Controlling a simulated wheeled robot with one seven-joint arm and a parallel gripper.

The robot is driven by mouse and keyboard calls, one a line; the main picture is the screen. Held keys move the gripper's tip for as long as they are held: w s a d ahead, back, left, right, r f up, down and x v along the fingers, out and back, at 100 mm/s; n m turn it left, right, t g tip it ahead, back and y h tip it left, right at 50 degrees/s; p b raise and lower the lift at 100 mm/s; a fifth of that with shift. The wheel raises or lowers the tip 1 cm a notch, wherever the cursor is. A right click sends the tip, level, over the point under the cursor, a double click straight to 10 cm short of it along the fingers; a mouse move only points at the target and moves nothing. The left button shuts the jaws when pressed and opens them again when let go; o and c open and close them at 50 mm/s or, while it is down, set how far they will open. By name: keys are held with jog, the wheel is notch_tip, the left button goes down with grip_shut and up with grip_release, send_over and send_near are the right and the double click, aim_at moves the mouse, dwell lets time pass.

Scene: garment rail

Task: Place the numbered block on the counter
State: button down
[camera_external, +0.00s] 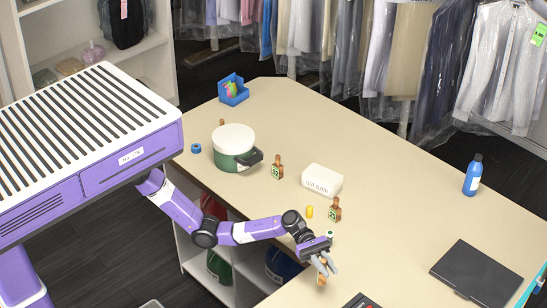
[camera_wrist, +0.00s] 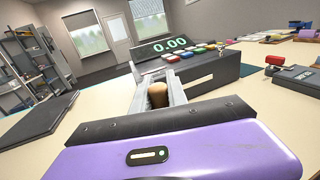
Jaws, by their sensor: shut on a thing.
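My gripper (camera_external: 325,264) is over the counter (camera_external: 400,235), close to its near edge. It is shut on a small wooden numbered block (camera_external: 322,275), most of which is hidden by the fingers. In the wrist view the block's rounded brown top (camera_wrist: 157,94) shows between the two grey fingers (camera_wrist: 158,90). I cannot tell whether the block touches the counter. Two similar brown blocks with green number labels stand upright on the counter, one near the middle (camera_external: 277,168) and one behind my gripper (camera_external: 335,210).
A white box (camera_external: 322,181), a yellow item (camera_external: 309,211) and a green pot (camera_external: 234,147) stand behind my arm. A black folder (camera_external: 476,271) lies at right, near a blue bottle (camera_external: 473,175). A register with a 0.00 display (camera_wrist: 168,44) stands ahead in the wrist view.

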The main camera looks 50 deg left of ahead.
jog(key=shift+f, duration=2)
jog(key=shift+f, duration=0.1)
jog(key=c, duration=1.3)
grip_release()
jog(key=shift+w+a, duration=0.1)
jog(key=shift+a, duration=0.1)
jog(key=v, duration=1.1)
jog(key=shift+a, duration=0.3)
jog(key=shift+w, duration=0.1)
